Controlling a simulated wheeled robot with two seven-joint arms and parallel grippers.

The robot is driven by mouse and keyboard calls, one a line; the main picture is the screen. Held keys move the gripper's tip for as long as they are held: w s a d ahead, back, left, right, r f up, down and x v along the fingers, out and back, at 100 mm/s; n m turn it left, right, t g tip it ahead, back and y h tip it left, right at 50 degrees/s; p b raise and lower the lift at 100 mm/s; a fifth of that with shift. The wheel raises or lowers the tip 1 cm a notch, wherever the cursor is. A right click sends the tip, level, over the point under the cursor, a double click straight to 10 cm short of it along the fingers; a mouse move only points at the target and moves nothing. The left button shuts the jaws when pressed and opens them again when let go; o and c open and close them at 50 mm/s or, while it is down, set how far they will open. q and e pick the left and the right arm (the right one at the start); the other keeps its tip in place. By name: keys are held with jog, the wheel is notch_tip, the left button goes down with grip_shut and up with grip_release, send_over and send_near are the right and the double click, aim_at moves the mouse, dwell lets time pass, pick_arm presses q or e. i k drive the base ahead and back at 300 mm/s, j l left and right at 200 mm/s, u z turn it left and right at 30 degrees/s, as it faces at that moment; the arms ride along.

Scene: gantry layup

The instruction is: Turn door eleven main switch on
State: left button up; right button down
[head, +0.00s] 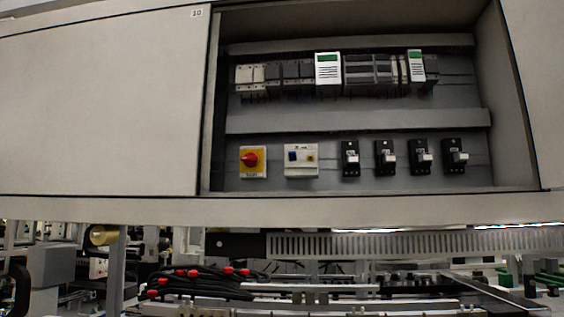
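An open electrical cabinet (360,118) fills the upper right of the head view, with its inside showing. A rotary switch with a red knob on a yellow plate (251,160) sits at the lower left of the inside panel; I cannot read its label or tell its position for sure. To its right are a white device with a dark blue part (301,160) and several black breakers with light levers (351,158). A closed grey door marked 10 (100,105) is left of the opening. No label reading eleven is visible. Neither gripper is in view.
A row of grey and white modules (328,70) runs along the upper rail. Below the cabinet are a slotted grey duct (370,244), black cables with red ends (200,281) and metal framework. The space in front of the opening looks clear.

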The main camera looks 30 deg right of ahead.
aim_at(251, 160)
jog(key=l, duration=0.85)
jog(key=k+l, duration=0.1)
jog(key=l, duration=0.75)
